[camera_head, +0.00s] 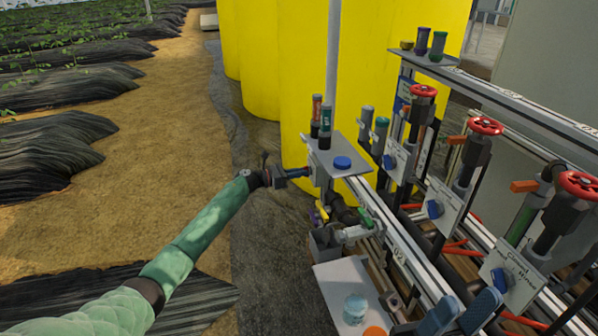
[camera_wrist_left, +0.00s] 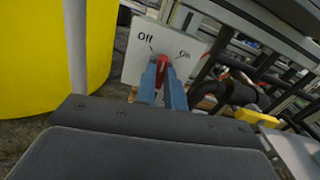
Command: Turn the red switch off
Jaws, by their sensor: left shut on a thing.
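The red switch (camera_wrist_left: 162,62) shows in the left wrist view on a white plate (camera_wrist_left: 140,66) marked "Off" on the left and "On" on the right. Its visible tip stands near the middle, between the two marks. My left gripper (camera_wrist_left: 163,80) has its blue fingers shut on the switch; the fingers hide its lower part. In the head view my left gripper (camera_head: 308,172) reaches the left end of the skid, and the switch itself is hidden there.
Yellow tanks (camera_head: 300,100) stand behind the skid. A small shelf (camera_head: 340,150) with bottles and a blue cap sits just above my gripper. Red-wheeled valves (camera_head: 486,126) line the right. A white tray (camera_head: 335,285) holds a clear jar (camera_head: 355,308). The sandy path at left is clear.

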